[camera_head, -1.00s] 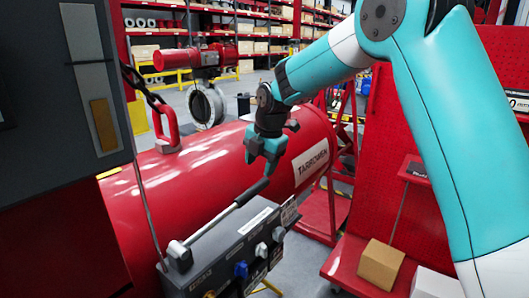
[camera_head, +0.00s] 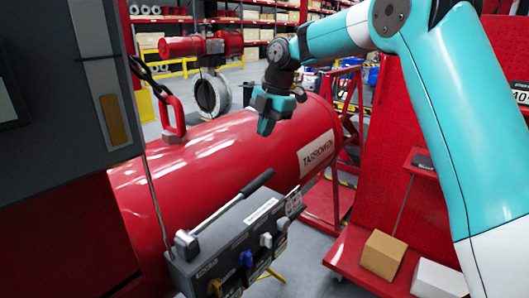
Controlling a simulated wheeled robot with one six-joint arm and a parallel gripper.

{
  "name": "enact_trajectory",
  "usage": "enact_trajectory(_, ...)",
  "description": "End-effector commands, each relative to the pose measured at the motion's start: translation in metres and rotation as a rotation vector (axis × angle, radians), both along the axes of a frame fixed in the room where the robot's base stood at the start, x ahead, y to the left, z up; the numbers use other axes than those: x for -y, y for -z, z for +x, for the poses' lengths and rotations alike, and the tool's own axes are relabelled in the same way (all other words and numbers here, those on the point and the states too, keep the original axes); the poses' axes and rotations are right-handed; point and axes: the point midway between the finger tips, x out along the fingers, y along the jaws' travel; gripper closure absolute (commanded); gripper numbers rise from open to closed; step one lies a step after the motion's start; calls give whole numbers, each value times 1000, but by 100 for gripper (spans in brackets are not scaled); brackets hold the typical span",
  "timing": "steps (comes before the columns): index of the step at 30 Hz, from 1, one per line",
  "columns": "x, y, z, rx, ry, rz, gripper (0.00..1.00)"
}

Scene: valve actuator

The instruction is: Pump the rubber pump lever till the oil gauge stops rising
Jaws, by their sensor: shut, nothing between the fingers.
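The pump lever (camera_head: 228,207) is a silver rod with a black rubber grip (camera_head: 258,181) at its upper end. It slants up to the right from a pivot on the grey pump box (camera_head: 225,258). My gripper (camera_head: 268,128) is teal and shut, with nothing in it. It is above the grip and apart from it, in front of the red cylinder. I cannot make out an oil gauge in this view.
A large red cylinder (camera_head: 215,150) with a lifting handle lies behind the pump box. A dark cabinet (camera_head: 65,85) stands at the left. A red cart at the right holds a cardboard box (camera_head: 382,255) and a white box (camera_head: 437,279). Shelves fill the back.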

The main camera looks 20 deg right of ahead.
Motion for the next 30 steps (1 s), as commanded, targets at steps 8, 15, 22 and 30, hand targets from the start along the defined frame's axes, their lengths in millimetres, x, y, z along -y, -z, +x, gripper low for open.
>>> enact_trajectory(8, 23, -11, 6, -135, -16, 29, 100)
enact_trajectory(15, 16, 21, 3, -143, -17, 28, 100)
enact_trajectory(22, 2, 64, 0, -144, -20, 29, 100)
enact_trajectory(30, -5, 107, 6, -143, -18, 29, 100)
